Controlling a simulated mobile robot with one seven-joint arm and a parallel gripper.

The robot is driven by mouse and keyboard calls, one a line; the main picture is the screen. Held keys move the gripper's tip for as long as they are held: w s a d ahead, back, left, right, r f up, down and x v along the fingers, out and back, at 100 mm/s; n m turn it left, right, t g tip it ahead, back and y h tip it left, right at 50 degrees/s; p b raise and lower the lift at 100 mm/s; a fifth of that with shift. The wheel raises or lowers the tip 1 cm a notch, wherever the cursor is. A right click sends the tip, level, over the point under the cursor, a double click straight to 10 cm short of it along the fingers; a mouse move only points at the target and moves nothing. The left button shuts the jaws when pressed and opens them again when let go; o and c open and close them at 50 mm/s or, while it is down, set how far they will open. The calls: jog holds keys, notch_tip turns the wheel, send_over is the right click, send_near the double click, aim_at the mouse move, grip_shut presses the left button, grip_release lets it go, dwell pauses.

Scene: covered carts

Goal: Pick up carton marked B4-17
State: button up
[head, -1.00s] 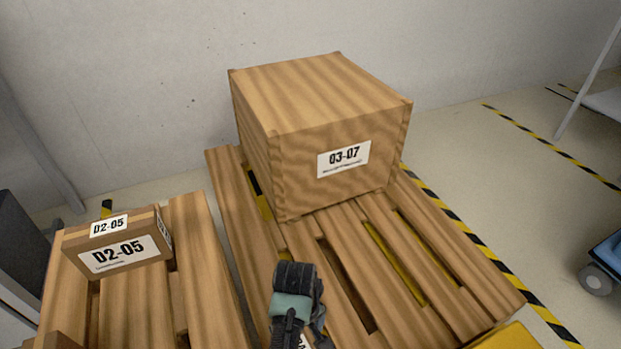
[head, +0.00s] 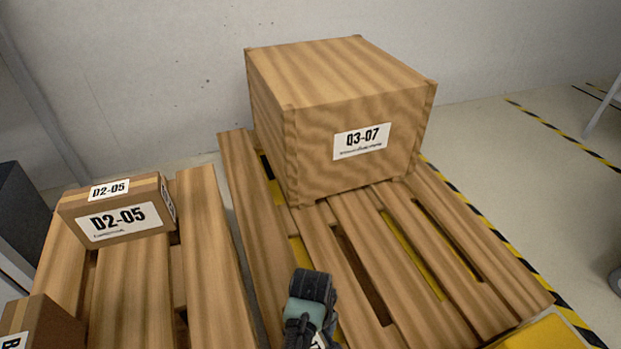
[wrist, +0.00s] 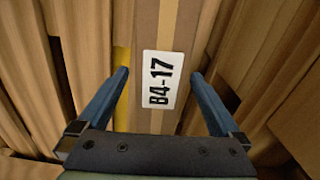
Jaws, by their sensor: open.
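The carton marked B4-17 (wrist: 158,82) shows in the wrist view, with its white label facing the camera and reading sideways. My gripper (wrist: 160,73) is open, with one blue finger to the left of the label and one to the right. No grip on the carton shows, and I cannot tell the height of the fingertips above it. In the head view, a carton at the lower left corner (head: 50,325) carries a cut-off label starting with B; I cannot tell if it is the same one.
A large crate marked Q3-07 (head: 350,165) stands on the slatted wooden deck (head: 440,255). A small carton marked D2-05 (head: 115,240) sits on the left slatted deck (head: 215,270). A wall is behind.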

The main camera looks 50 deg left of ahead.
notch_tip(320, 180, down, 2)
jog(key=shift+f+b, duration=0.1)
jog(key=shift+b, duration=0.25)
grip_shut()
jog(key=shift+r, duration=0.2)
